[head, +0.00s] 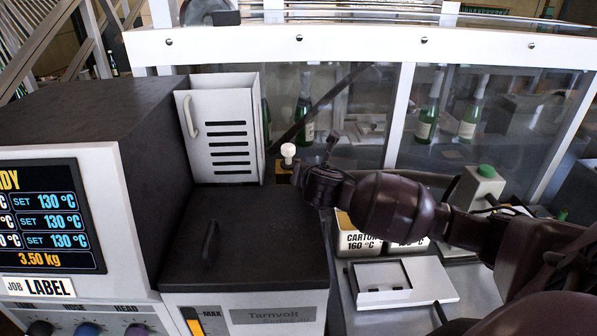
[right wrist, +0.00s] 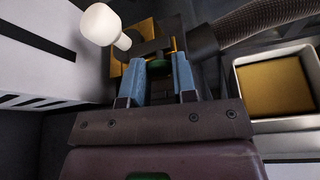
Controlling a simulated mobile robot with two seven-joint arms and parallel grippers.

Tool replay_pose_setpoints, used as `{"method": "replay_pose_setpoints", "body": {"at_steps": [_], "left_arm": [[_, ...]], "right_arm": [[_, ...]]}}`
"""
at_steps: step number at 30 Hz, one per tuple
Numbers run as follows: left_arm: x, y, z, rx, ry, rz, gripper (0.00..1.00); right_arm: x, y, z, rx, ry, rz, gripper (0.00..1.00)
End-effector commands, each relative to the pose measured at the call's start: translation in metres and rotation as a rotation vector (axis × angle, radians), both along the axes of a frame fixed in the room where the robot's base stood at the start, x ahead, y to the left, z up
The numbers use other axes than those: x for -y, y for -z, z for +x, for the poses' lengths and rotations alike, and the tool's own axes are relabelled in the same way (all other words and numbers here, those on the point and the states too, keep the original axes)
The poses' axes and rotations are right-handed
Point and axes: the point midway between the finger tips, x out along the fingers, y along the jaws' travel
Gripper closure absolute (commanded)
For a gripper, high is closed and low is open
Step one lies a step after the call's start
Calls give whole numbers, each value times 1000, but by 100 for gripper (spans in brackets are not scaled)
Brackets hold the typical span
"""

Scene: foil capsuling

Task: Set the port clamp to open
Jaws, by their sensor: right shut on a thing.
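The port clamp's white ball knob (head: 288,151) stands up beside the vented white panel in the head view. In the right wrist view the same knob (right wrist: 100,24) sits at the upper left on a short light stem, next to a brass-coloured block (right wrist: 122,78). My right gripper (right wrist: 160,68) has its two blue fingers on a dark hose fitting (right wrist: 203,40) at this block, to the right of the knob and apart from it. A bit of green shows between the fingers. In the head view my right gripper (head: 303,180) hides the fitting. My left gripper is out of view.
A ribbed hose (right wrist: 255,16) leads off to the upper right. A dark lidded box (head: 250,245) stands in front, the white vented panel (head: 218,130) to the left, and yellow-filled bins (head: 358,240) to the right. A glazed guard (head: 480,30) with bottles is behind.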

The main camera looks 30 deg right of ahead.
Motion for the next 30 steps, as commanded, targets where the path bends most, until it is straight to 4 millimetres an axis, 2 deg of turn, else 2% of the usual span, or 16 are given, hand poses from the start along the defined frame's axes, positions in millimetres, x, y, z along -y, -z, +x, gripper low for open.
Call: {"method": "replay_pose_setpoints", "body": {"at_steps": [1, 5, 15, 16, 20, 30], "left_arm": [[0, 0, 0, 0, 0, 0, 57], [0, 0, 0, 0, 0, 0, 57], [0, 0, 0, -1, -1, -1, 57], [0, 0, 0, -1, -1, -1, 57], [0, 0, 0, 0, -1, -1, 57], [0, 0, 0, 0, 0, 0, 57]], "right_arm": [[8, 0, -5, -2, 3, -4, 100], [17, 0, -11, -2, 2, -3, 100], [19, 0, -12, -2, 3, -2, 100], [19, 0, -12, -3, 4, -3, 69], [19, 0, -12, -2, 3, -2, 50], [17, -1, -13, 0, 0, -1, 48]]}}
